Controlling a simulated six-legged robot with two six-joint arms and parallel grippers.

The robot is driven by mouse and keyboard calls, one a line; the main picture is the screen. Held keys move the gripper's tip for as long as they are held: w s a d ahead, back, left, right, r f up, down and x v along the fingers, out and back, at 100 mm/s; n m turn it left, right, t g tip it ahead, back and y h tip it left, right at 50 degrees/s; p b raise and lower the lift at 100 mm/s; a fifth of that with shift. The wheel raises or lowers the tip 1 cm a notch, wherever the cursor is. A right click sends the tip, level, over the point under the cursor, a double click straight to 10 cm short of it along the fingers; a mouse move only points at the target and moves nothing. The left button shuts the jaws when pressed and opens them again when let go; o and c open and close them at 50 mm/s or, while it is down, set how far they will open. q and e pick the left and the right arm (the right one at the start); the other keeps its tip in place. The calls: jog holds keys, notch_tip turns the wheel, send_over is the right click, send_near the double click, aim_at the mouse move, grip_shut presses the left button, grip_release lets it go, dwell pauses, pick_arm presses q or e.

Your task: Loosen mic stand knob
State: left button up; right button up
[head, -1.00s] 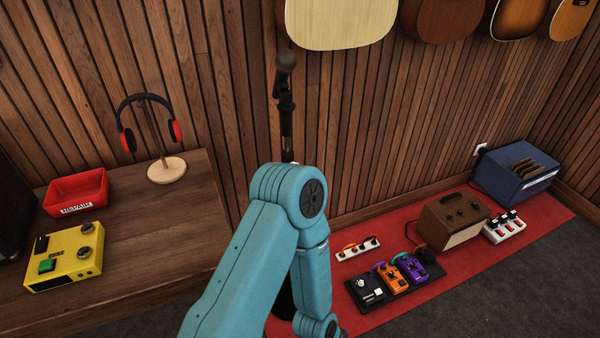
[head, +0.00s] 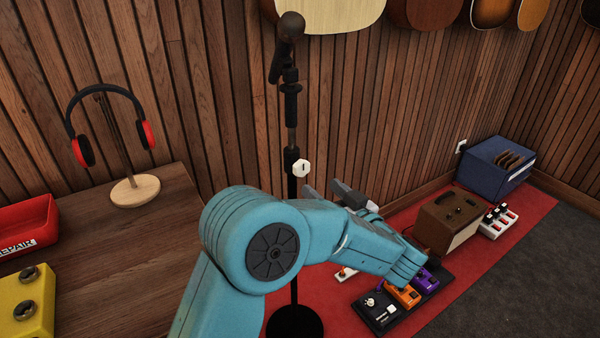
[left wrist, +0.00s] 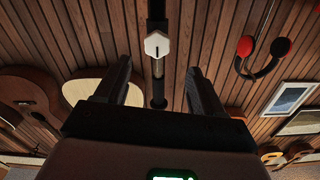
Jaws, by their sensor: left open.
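The black mic stand (head: 291,195) stands upright near the wall, with a microphone (head: 290,26) at its top and a round base (head: 294,322) on the red mat. Its white knob (head: 301,168) with a dark line sits on the pole's clutch. My left gripper (head: 342,190) is just right of and below the knob in the head view, open and empty. In the left wrist view the open fingers (left wrist: 160,82) point toward the pole, and the knob (left wrist: 157,45) shows beyond the tips, between them and apart from them. My right gripper is not in view.
A wooden table at left (head: 110,255) holds headphones on a stand (head: 135,190), a red tray (head: 28,225) and a yellow pedal (head: 22,305). Pedals (head: 385,305), an amp (head: 450,220) and a blue crate (head: 495,165) are on the red mat at right. Guitars (head: 330,12) hang above.

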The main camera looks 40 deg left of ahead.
aim_at(304, 170)
pick_arm(q)
jog(key=x, duration=0.9)
jog(key=shift+w+f+b, duration=0.1)
jog(key=shift+w+b, duration=0.2)
jog(key=shift+w, duration=0.05)
jog(key=shift+a, duration=0.25)
